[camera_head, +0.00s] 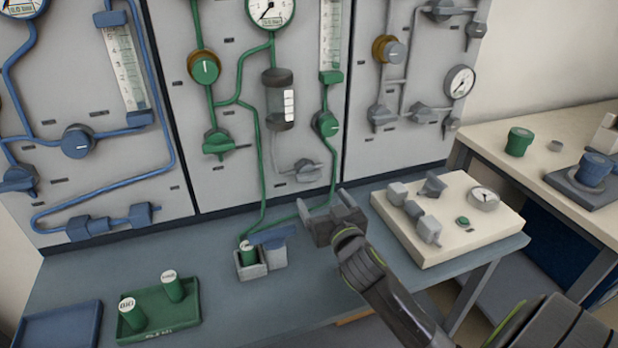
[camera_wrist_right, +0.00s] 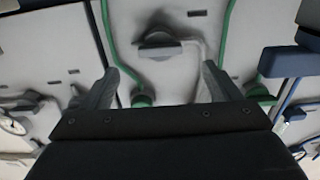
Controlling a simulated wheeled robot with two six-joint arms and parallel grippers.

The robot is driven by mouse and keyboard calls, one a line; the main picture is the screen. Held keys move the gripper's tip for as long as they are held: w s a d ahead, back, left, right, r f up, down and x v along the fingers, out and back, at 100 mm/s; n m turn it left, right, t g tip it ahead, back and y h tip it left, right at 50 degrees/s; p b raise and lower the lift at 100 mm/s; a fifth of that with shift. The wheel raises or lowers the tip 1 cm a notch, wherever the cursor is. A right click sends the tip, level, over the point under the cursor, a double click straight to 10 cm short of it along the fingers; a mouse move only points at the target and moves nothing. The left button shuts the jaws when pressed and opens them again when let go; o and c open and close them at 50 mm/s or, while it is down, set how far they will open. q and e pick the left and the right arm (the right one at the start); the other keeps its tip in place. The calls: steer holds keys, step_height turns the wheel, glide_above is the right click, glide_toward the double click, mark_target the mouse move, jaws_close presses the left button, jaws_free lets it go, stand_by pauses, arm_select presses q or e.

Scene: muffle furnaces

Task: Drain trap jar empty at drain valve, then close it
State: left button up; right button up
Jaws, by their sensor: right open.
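The trap jar (camera_head: 279,103) is a grey see-through cylinder with dark ends on the middle panel, with white label marks on its right side. Its liquid level cannot be told. Below it a grey valve (camera_head: 306,169), apparently the drain valve, is mounted on a grey pipe; its exact setting is unclear. A grey valve handle also shows in the right wrist view (camera_wrist_right: 160,48), ahead of and between the fingers. My right gripper (camera_head: 325,205) is open and empty, below the grey valve and apart from it; its spread fingers show in the wrist view (camera_wrist_right: 160,78). My left gripper is not in view.
Green tubing and a green knob (camera_head: 326,124) flank the jar. On the bench, a grey holder (camera_head: 252,271) with a green cup is left of the gripper. A cream box with valves (camera_head: 455,243) stands right. A green tray (camera_head: 180,322) holds two green containers.

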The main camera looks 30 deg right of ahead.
mark_target(310, 180)
steer(key=x, duration=1)
steer(key=shift+c, duration=0.2)
steer(key=c, duration=0.9)
